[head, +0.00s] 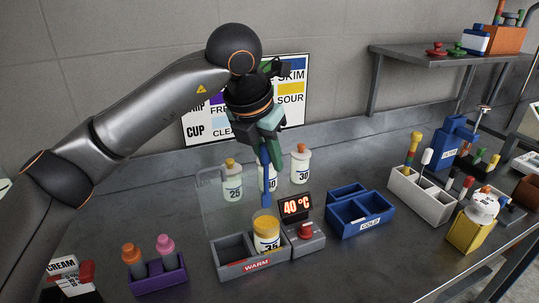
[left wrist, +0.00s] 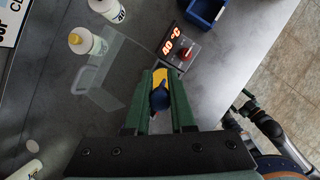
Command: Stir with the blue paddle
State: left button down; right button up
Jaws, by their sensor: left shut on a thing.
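My left gripper (head: 263,143) is shut on the blue paddle (head: 266,185), which hangs nearly upright below the fingers. The blue paddle also shows between the green fingers in the left wrist view (left wrist: 160,98). Its lower end is at or just above the mouth of a yellow-topped jar (head: 266,240) marked 35; I cannot tell whether it is inside. The jar stands in the right compartment of the grey WARM tray (head: 232,268). The left compartment is empty. My right gripper cannot be made out.
A 40 °C display unit (head: 303,226) adjoins the tray. A clear panel (head: 221,205) stands behind it, near white bottles (head: 301,163). A blue COLD tray (head: 359,211) and a white tool rack (head: 419,200) stand right; a purple holder (head: 158,276) stands left.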

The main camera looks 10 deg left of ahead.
aim_at(267, 191)
pick_arm(q)
jog(key=shift+f+b, duration=1.45)
jog(key=shift+f, duration=0.55)
jog(key=shift+f+b, duration=0.6)
jog(key=shift+f, duration=0.15)
jog(key=shift+f+b, duration=1)
jog(key=shift+f, duration=0.25)
jog(key=shift+f+b, duration=0.5)
jog(key=shift+f, duration=0.3)
pick_arm(e)
jog(key=shift+n, duration=0.3)
jog(key=f, duration=0.1)
jog(key=a+f, duration=0.1)
jog(key=f, duration=0.3)
jog(key=shift+w+a, duration=0.2)
jog(key=shift+w, duration=0.1)
pick_arm(q)
jog(key=shift+a, duration=0.1)
